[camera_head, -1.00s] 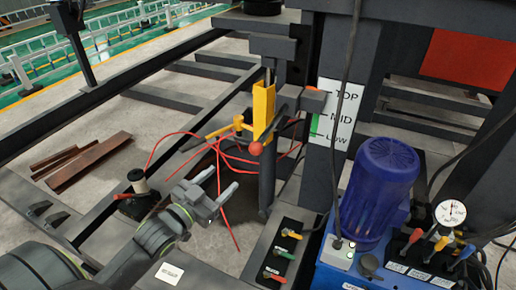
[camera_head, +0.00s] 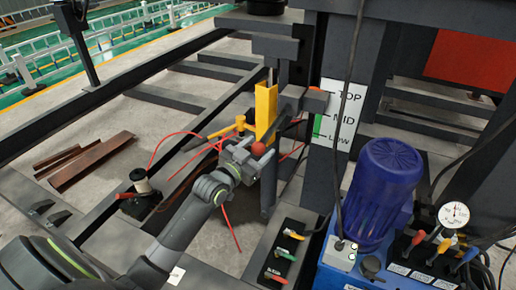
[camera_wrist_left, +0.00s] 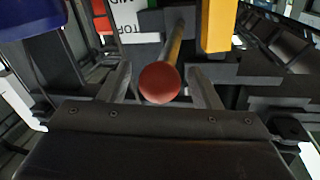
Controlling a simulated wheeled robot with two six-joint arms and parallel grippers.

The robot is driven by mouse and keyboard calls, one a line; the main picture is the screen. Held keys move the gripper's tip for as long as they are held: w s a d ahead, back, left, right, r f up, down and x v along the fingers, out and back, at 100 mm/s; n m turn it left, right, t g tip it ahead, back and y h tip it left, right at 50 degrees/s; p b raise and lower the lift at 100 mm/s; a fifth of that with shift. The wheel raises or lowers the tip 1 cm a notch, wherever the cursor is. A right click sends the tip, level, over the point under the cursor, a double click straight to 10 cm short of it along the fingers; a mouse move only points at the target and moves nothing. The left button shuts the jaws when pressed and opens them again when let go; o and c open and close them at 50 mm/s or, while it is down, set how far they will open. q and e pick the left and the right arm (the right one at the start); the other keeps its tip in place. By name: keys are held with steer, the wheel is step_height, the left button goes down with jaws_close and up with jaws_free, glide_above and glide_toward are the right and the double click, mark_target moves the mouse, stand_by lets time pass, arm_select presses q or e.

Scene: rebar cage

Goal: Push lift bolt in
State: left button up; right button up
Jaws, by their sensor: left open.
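The lift bolt shows as a red ball knob (camera_head: 258,148) beside the yellow bracket (camera_head: 265,110) on the dark post. In the left wrist view the red knob (camera_wrist_left: 160,82) sits on the end of a metal rod (camera_wrist_left: 173,42) that runs away from the camera. My left gripper (camera_head: 243,150) is at the knob. In the left wrist view its two fingers (camera_wrist_left: 161,88) stand apart, one on each side of the knob, with gaps visible. The yellow bracket (camera_wrist_left: 217,28) is beyond the right finger. My right gripper is not in view.
A white TOP/MID/LOW scale (camera_head: 338,112) is on the post at right. A blue motor (camera_head: 382,190), a gauge (camera_head: 453,214) and levers stand at lower right. Red wires (camera_head: 180,135) hang near my left arm. Brown bars (camera_head: 92,160) lie on the floor at left.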

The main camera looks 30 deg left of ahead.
mark_target(265, 136)
arm_select(q)
steer(key=shift+w, duration=0.15)
jaws_close()
steer(key=w+b, duration=0.2)
steer(key=w, duration=0.2)
steer(key=shift+w+a, duration=0.1)
steer(key=shift+w, duration=0.2)
steer(key=shift+r, duration=0.2)
steer(key=shift+c, duration=1.5)
jaws_free()
steer(key=o, duration=0.3)
steer(key=shift+w+f, duration=0.2)
steer(key=shift+w, duration=0.05)
